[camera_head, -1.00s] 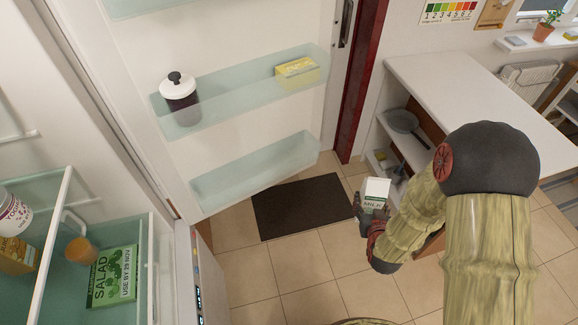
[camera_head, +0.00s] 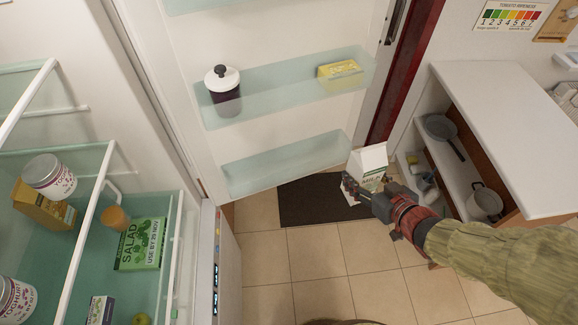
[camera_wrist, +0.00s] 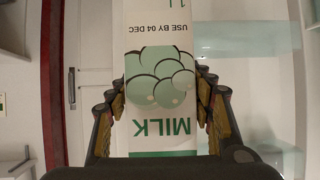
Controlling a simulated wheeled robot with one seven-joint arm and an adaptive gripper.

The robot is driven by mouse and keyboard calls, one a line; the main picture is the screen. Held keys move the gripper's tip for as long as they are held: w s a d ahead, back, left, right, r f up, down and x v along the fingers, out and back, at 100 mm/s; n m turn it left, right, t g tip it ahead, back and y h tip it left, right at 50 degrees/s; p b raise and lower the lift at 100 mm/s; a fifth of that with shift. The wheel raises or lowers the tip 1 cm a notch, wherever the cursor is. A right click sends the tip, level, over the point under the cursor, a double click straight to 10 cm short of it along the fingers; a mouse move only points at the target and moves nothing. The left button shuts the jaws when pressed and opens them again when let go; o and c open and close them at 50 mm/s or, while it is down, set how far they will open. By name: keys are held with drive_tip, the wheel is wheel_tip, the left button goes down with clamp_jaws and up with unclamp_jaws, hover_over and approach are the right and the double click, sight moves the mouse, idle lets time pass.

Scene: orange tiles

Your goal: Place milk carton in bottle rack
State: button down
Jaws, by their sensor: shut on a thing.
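The milk carton (camera_head: 369,164) is white with a gabled top and stands upright in my gripper (camera_head: 358,187), in front of the open fridge door. In the wrist view, the carton (camera_wrist: 160,75) shows its green MILK print between the two fingers of my gripper (camera_wrist: 160,115), which are shut on it. The lower door shelf (camera_head: 285,167), a clear greenish bin, looks empty and lies to the left of the carton. Which shelf is the bottle rack is not marked.
Fridge shelves at left hold yoghurt tubs (camera_head: 49,176), a salad box (camera_head: 141,244) and other food. A white counter (camera_head: 500,120) with pans on its shelves stands at right. A dark mat (camera_head: 310,203) lies on the tiled floor.

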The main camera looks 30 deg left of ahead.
drive_tip(key=shift+s+a+r+n+y, duration=0.3)
drive_tip(key=shift+s+a+r, duration=0.15)
drive_tip(key=shift+r, duration=0.25)
drive_tip(key=w+a+b, duration=0.1)
drive_tip(key=w+a, duration=0.5)
drive_tip(key=a, duration=0.1)
drive_tip(key=w+a+b, duration=0.2)
drive_tip(key=w+a, duration=0.5)
drive_tip(key=shift+w+a, duration=0.2)
drive_tip(key=shift+a, duration=0.05)
drive_tip(key=shift+f, duration=0.55)
drive_tip(key=shift+d+f+b, duration=0.1)
drive_tip(key=shift+f+b, duration=1.35)
drive_tip(key=shift+f, duration=1.35)
drive_tip(key=shift+w+f, duration=0.1)
drive_tip(key=shift+f, duration=0.1)
drive_tip(key=shift+a+r, duration=0.1)
drive_tip(key=shift+a, duration=0.1)
